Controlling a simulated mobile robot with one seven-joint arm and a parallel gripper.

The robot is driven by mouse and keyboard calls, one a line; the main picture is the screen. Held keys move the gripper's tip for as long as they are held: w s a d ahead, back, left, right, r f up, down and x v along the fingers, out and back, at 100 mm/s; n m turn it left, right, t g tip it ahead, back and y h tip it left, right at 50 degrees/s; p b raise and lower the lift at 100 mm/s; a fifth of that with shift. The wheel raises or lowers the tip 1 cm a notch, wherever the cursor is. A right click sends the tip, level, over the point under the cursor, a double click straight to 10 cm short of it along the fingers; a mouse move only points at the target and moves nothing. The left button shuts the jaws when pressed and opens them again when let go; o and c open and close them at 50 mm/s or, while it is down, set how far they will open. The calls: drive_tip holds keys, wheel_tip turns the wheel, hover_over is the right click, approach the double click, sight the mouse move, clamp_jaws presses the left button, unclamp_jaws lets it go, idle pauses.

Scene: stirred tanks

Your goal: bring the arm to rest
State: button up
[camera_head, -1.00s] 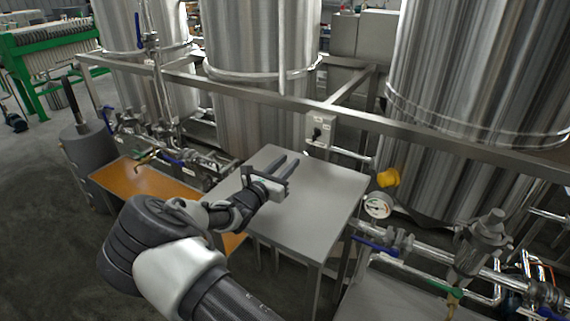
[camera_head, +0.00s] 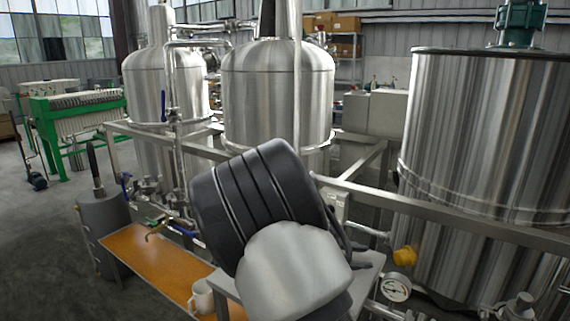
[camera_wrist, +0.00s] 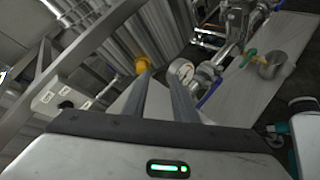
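My arm (camera_head: 265,215) is folded up close in front of the head camera. Its dark, ribbed joint and pale link cover the middle of that view. My gripper is mostly hidden behind the arm there. In the wrist view my gripper (camera_wrist: 156,77) shows two grey fingers apart, with nothing between them. The grey table (camera_head: 366,270) is largely hidden behind the arm in the head view.
An orange-brown bench top (camera_head: 150,262) stands at left, with a white mug (camera_head: 202,297) at its near end. Steel tanks (camera_head: 275,95) stand behind a metal frame (camera_head: 450,222). A pressure gauge (camera_head: 396,288) and yellow knob (camera_head: 405,255) sit at right. Open floor lies at far left.

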drive_tip(key=s+d+r+m+g+y, duration=0.1)
drive_tip(key=s+r+m+g+y, duration=0.2)
drive_tip(key=s, duration=0.4)
drive_tip(key=s+d+r+m+y, duration=0.1)
drive_tip(key=s+r+m+y, duration=0.15)
drive_tip(key=s+m, duration=0.4)
drive_tip(key=s+a+r+m+t+y, duration=0.1)
drive_tip(key=s+a+r+m+y, duration=0.25)
drive_tip(key=s, duration=0.45)
drive_tip(key=s+a+r+m+t+y, duration=0.25)
drive_tip(key=s+a+r, duration=0.2)
drive_tip(key=s, duration=0.45)
wheel_tip(320, 180, up, 16)
drive_tip(key=p, duration=1.5)
drive_tip(key=shift+d+m+g+p, duration=0.2)
drive_tip(key=shift+m+g+p, duration=0.15)
drive_tip(key=shift+a, duration=0.1)
